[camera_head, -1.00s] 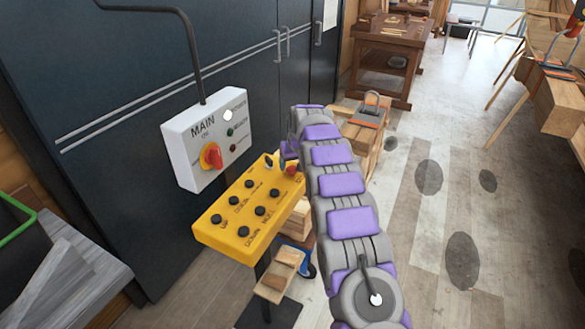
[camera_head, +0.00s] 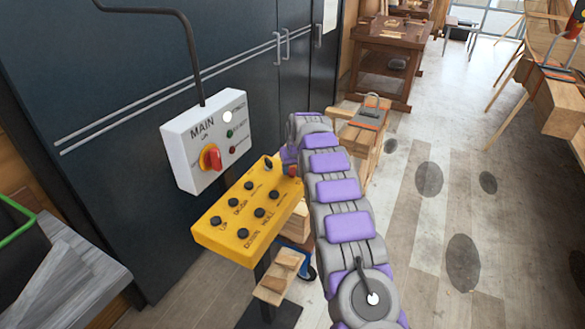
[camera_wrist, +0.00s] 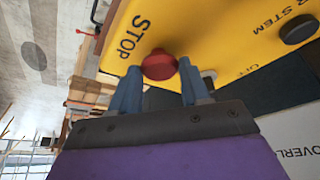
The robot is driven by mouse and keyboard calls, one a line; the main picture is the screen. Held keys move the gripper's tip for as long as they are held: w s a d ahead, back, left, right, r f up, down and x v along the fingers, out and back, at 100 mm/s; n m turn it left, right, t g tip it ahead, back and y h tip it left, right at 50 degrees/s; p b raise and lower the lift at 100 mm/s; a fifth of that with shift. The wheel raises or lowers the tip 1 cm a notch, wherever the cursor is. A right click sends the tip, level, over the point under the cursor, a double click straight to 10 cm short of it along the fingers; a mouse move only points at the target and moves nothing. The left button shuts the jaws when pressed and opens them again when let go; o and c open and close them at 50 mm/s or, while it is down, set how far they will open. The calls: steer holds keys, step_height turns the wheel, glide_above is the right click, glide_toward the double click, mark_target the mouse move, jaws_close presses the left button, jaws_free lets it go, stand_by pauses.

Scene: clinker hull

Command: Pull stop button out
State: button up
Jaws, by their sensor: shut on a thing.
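The yellow control box (camera_head: 222,232) carries several black buttons and a red stop button (camera_head: 292,170) at its far right corner. In the wrist view the red stop button (camera_wrist: 159,66) sits beside the word STOP on the yellow face (camera_wrist: 185,25). My gripper (camera_wrist: 160,78) has one blue-grey finger on each side of the red button and is shut on it. In the head view my gripper (camera_head: 290,158) is at the box's far right corner, mostly hidden by my own arm. How far the button stands out from the face cannot be told.
A white MAIN panel (camera_head: 180,150) with a red and yellow rotary switch (camera_head: 210,158) stands just behind the box, before dark cabinet doors (camera_head: 110,90). Wooden blocks (camera_head: 280,272) lie below the box. Open floor (camera_head: 430,220) is at the right.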

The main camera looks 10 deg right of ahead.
jaws_close()
